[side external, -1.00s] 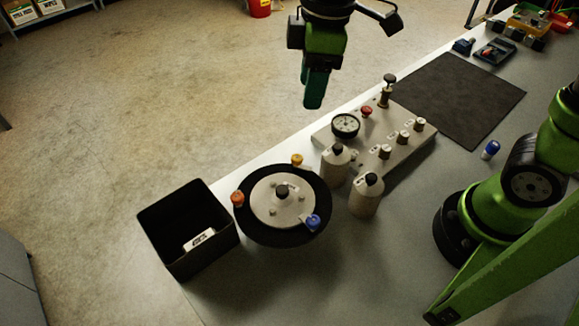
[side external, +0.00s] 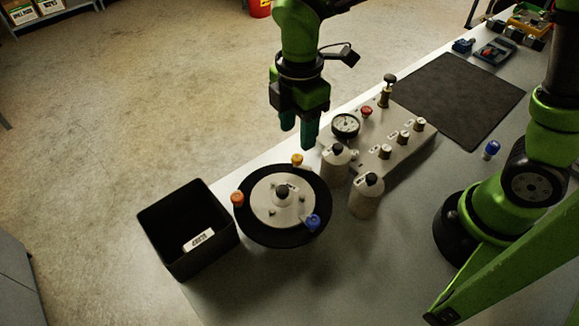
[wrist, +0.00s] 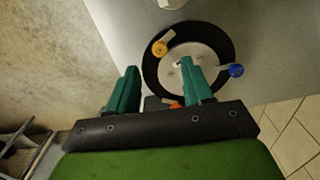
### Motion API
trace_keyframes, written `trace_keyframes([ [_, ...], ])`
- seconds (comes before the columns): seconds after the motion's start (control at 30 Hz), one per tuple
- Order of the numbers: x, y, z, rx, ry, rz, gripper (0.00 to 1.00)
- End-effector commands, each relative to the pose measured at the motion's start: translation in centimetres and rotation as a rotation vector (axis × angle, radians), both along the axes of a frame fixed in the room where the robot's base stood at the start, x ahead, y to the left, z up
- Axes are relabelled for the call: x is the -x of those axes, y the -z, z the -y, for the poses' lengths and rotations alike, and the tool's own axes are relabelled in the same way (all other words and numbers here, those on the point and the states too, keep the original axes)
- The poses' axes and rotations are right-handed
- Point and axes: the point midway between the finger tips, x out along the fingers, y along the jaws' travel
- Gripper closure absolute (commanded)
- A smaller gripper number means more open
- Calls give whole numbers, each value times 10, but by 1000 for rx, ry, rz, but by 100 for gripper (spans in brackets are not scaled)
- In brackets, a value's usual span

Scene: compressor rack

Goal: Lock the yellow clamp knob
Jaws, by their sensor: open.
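The yellow clamp knob (side external: 297,159) sits at the back rim of a round black-edged plate (side external: 257,232) with a metal centre. In the wrist view the yellow knob (wrist: 159,47) shows with a light tab beside it, beyond my fingertips. An orange knob (side external: 237,199) and a blue knob (side external: 312,222) sit elsewhere on the rim. My gripper (side external: 298,140) is above and just behind the yellow knob, with its two green fingers apart and nothing between them. In the wrist view my gripper (wrist: 159,68) spans part of the plate, and its fingers hide some of it.
A black open bin (side external: 165,226) with a labelled item stands left of the plate. Two grey canisters (side external: 336,168) stand close on the right, before a panel (side external: 398,150) with a gauge and knobs. A loose blue knob (side external: 491,149) stands further right.

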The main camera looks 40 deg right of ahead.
Motion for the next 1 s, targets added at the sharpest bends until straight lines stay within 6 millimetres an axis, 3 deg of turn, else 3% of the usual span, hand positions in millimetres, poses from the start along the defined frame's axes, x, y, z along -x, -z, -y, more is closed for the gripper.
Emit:
trace_keyframes([
  [0.1, 1, 25, 0, 2, -1, -4, 49],
  [0.3, 0, 51, 0, 1, 1, -2, 49],
  [0.73, 0, 61, 0, 0, 1, 1, 49],
  [1.0, 0, 60, 0, 0, 1, 1, 91],
])
